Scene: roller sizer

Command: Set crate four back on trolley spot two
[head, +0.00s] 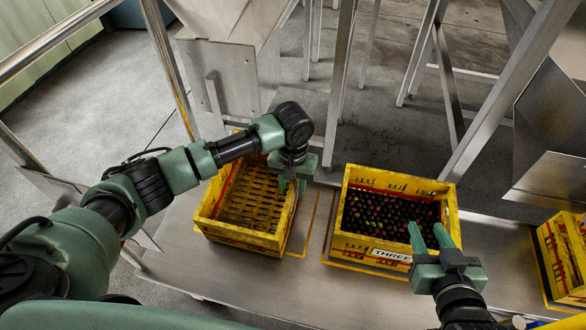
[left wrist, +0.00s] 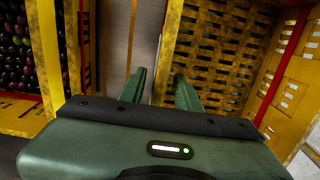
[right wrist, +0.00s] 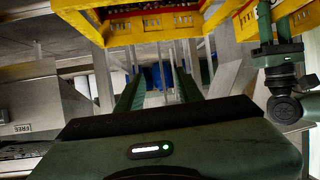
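An empty yellow crate (head: 235,233) with a slatted floor stands on the left part of the metal trolley top (head: 190,270). No number shows on it. Beside it is an orange spot outline (head: 312,222), bare on its right side. My left gripper (head: 292,186) is at this crate's right wall. In the left wrist view its spread fingers (left wrist: 160,85) lie on either side of the wall's rim (left wrist: 168,45). My right gripper (head: 427,230) is open and empty, close in front of the crate labelled THREE (head: 378,253), which holds dark and green olives.
Another yellow crate (head: 562,262) is cut off at the right edge. Metal legs (head: 345,80) and a sloping chute (head: 555,130) stand behind the trolley. A narrow gap separates the empty crate from crate three.

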